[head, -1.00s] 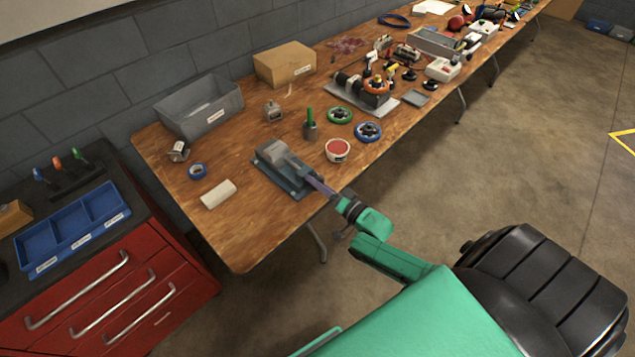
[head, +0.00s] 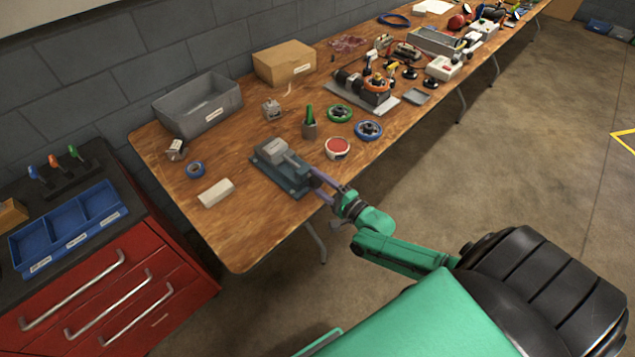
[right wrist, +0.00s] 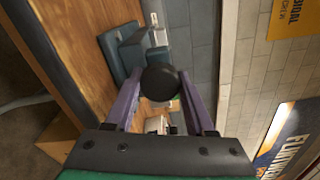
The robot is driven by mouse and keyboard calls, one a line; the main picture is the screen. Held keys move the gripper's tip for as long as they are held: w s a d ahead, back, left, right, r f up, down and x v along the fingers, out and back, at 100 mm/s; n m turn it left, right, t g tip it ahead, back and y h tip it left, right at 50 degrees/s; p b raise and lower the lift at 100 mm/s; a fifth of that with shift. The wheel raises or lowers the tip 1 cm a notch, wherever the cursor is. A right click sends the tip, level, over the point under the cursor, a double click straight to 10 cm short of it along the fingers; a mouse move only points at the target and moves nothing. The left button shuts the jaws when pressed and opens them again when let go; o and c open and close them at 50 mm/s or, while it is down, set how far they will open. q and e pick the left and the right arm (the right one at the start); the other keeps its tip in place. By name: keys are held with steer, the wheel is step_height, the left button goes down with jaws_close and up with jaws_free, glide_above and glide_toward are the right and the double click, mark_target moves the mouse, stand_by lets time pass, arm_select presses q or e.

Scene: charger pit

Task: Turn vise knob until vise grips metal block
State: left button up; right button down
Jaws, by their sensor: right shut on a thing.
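The blue-grey vise (head: 290,182) is on the wooden table near its front edge. A light grey metal block (head: 272,148) shows at the vise's far part in the head view; whether the jaws touch it is too small to tell. My right gripper (head: 320,184) reaches in from the table's front edge to the near end of the vise. In the right wrist view, its two purple fingers are shut on the round black vise knob (right wrist: 160,79), one on each side. The vise body (right wrist: 126,52) shows behind the knob. My left gripper is not in view.
A grey bin (head: 199,106) is behind.

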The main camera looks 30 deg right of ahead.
steer(key=shift+f+m, duration=0.1)
steer(key=shift+m, duration=1.1)
steer(key=shift+b, duration=0.3)
steer(key=shift+c, duration=1.4)
jaws_free()
steer(key=v, duration=1.4)
steer(key=shift+s+d, duration=0.15)
steer(key=shift+s, duration=0.15)
